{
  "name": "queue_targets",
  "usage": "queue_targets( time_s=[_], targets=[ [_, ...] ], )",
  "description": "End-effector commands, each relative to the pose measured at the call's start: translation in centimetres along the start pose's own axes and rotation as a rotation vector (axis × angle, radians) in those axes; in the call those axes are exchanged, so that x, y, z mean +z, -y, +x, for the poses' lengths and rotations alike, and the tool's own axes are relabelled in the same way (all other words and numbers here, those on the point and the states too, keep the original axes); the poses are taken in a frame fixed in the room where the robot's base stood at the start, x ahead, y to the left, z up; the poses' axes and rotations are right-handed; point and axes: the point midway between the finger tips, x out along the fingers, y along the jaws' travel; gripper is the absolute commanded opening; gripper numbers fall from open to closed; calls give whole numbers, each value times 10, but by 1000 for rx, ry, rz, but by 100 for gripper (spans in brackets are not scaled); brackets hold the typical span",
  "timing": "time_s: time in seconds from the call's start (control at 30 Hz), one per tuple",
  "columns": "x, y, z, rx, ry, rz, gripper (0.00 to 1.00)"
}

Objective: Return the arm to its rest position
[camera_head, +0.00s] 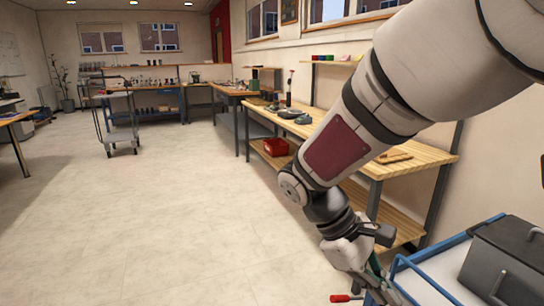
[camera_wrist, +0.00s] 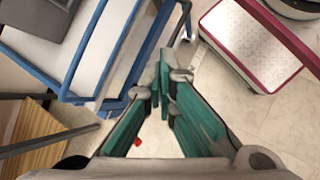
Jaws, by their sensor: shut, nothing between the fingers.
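My arm reaches down from the upper right in the head view, with its elbow bent over the floor. My gripper (camera_head: 372,288) hangs low, at the left side of a blue-framed cart, and its tips are cut off by the lower edge. In the wrist view its green fingers (camera_wrist: 164,72) come together at their tips. They are shut with nothing between them.
The blue cart (camera_head: 400,262) carries a grey metal box (camera_head: 505,268), close to my gripper. A small red thing (camera_head: 343,298) shows low by the gripper. A wooden workbench (camera_head: 425,158) runs along the right wall. Open floor lies to the left.

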Motion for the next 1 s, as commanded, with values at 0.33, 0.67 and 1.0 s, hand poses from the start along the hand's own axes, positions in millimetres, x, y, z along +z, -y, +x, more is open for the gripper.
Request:
queue_targets(
  time_s=[0.33, 0.67, 1.0],
  targets=[
    [97, 34, -5, -215, -220, 326, 0],
    [150, 86, 0, -370, -408, 600, 0],
    [166, 122, 6, -452, -528, 771, 0]
  ],
)
